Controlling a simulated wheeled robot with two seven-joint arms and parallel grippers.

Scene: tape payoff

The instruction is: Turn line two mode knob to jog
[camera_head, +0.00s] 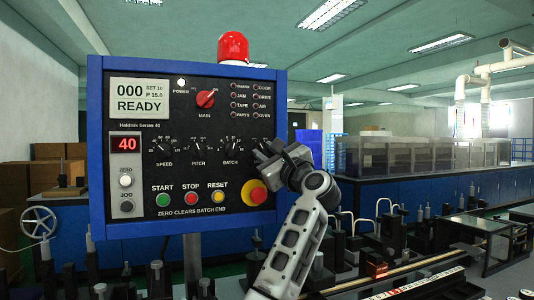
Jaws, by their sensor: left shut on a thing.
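A blue-framed control panel (280,100) with a black face fills the left and centre of the head view. It has a row of black knobs: speed (164,148), pitch (198,148) and batch (231,147). My left gripper (264,152) is at the right end of this row, shut on a knob on the panel face. My right gripper is not in view.
Just below my gripper is a red emergency button (257,195) on yellow. Start (163,199), stop (191,198) and reset (218,196) buttons sit left of it. The red main switch (205,98) is above. The display (140,102) reads READY. Machinery stands below and right.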

